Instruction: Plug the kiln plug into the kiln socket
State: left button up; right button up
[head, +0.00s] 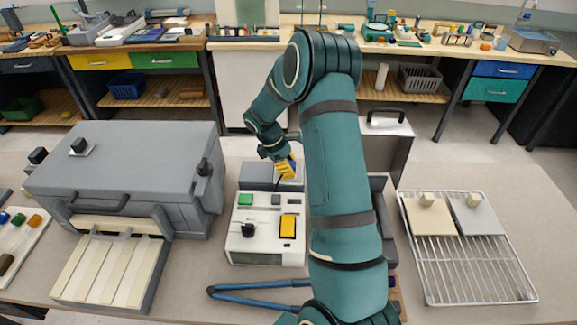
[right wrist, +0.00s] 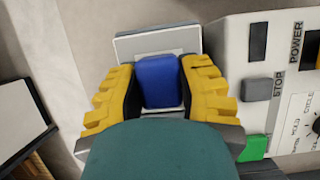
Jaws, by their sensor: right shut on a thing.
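My right gripper (head: 286,168), with yellow fingers, reaches down behind the white control box. In the right wrist view its two fingers (right wrist: 160,80) are shut on a blue block, which I take as the kiln plug (right wrist: 160,95), one finger on each side. Beyond the plug is a light grey box with a pale plate (right wrist: 150,42), which looks like the kiln socket. The grey box also shows in the head view (head: 257,175), behind the control box. The plug hides where it meets the plate, so I cannot tell whether it is inserted. My left gripper is not in view.
The white control box (head: 243,215) has green, grey and yellow controls. A grey kiln (head: 130,150) stands left, with a slatted tray (head: 110,270) before it. A wire rack (head: 470,270) lies right. Blue-handled tongs (head: 250,288) lie in front. My right arm hides the table's middle.

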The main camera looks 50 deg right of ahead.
jog(key=o, duration=1.1)
jog(key=v, duration=1.2)
jog(key=shift+s+f, duration=0.1)
jog(key=shift+f, duration=0.05)
